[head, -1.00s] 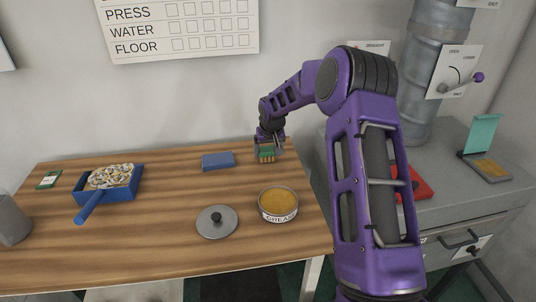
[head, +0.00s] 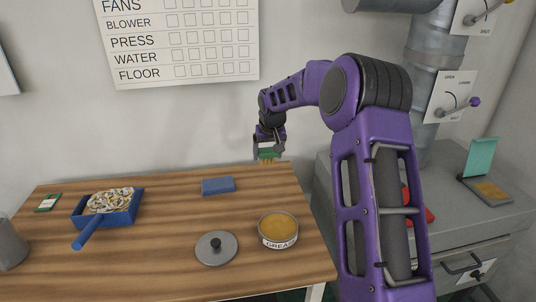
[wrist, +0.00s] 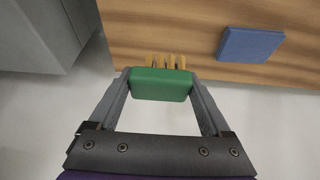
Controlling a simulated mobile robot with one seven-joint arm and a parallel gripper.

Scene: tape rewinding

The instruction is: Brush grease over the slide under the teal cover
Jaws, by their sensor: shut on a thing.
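My gripper (head: 267,148) is shut on a green-backed brush (wrist: 160,84) with tan bristle tufts. It holds the brush in the air by the table's back right corner, against the wall. In the wrist view the brush lies between both fingers, bristles pointing away from the wrist. The teal cover (head: 481,157) stands raised on its hinge on the grey cabinet at the right. The slide (head: 490,191) lies exposed below it, a golden-tan surface in a dark frame. The open grease tin (head: 278,228) stands on the table, full of amber grease. Its grey lid (head: 216,249) lies beside it.
A blue block (head: 218,186) lies on the wooden table (head: 165,210). A blue pan (head: 104,208) of shavings and a small green-and-white item (head: 47,202) are at the left. A red object (head: 424,207) sits on the cabinet (head: 455,218), partly behind my arm. A pipe with levers rises behind.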

